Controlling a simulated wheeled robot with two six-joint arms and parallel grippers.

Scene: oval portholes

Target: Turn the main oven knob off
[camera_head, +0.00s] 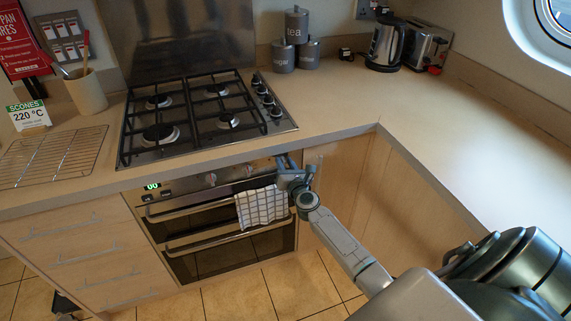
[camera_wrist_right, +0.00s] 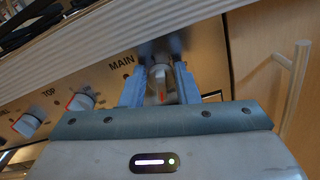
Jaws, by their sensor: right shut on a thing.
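The main oven knob (camera_wrist_right: 160,76) is a pale knob with a red mark, beside the printed word MAIN on the steel panel in the right wrist view. My right gripper (camera_wrist_right: 160,86) is shut on it, one finger on each side. The red mark shows at the knob's lower end. In the head view my right gripper (camera_head: 289,168) is at the right end of the oven panel and hides the main knob. The oven (camera_head: 220,262) has a lit green display at its left. My left gripper is not in view.
Two other oven knobs (camera_head: 210,179) are left of the gripper; the one by TOP (camera_wrist_right: 80,102) also shows in the right wrist view. A checked towel (camera_head: 262,207) hangs on the oven handle just below. The worktop edge is close above. A cupboard handle (camera_wrist_right: 296,85) is at the right.

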